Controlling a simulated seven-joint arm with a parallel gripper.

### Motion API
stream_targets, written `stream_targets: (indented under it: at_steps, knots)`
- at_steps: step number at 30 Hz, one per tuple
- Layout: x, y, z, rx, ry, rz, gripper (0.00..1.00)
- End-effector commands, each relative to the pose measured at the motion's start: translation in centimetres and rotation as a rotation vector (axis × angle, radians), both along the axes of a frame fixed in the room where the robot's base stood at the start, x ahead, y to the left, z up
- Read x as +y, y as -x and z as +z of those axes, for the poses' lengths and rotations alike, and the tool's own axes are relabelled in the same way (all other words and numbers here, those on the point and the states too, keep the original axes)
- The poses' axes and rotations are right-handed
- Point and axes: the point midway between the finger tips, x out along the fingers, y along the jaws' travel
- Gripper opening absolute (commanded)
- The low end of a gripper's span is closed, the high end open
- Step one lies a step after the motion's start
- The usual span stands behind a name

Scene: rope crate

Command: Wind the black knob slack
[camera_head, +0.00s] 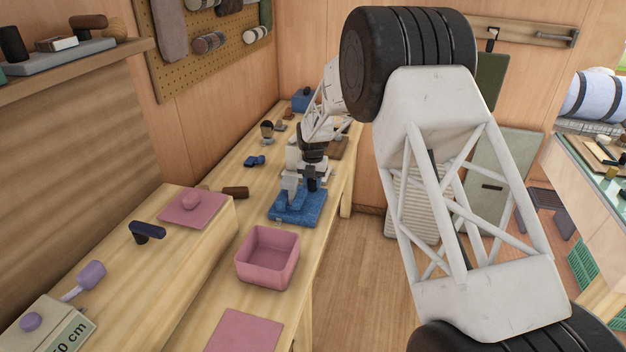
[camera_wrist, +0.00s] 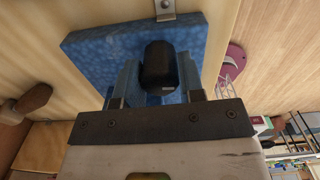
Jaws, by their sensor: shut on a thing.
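The black knob (camera_wrist: 158,66) shows in the wrist view as a dark rounded block standing over a blue base (camera_wrist: 95,55). My gripper (camera_wrist: 156,88) has one finger on each side of the knob and is shut on it. In the head view my gripper (camera_head: 303,178) points down over the blue base (camera_head: 290,212) on the workbench. The knob is hard to tell from the dark gripper parts there. The fingers hide its lower sides, so I cannot see how far it is turned.
A pink open box (camera_head: 267,258) stands in front of the blue base. A dark-handled tool (camera_head: 235,192) lies to its left. A raised shelf at left holds a pink knob on a plate (camera_head: 192,206), a dark blue lever (camera_head: 147,231) and a purple-handled lever (camera_head: 91,275).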

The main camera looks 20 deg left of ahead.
Motion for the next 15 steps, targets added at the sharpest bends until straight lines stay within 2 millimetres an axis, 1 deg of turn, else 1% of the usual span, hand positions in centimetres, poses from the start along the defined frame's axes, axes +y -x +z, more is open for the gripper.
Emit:
stream_targets:
  at_steps: [9, 15]
  knots:
    - [-0.02, -0.01, -0.01, 0.0, 0.0, 0.229, 0.03]
    - [-0.02, 0.0, -0.05, 0.0, 0.0, 0.27, 0.03]
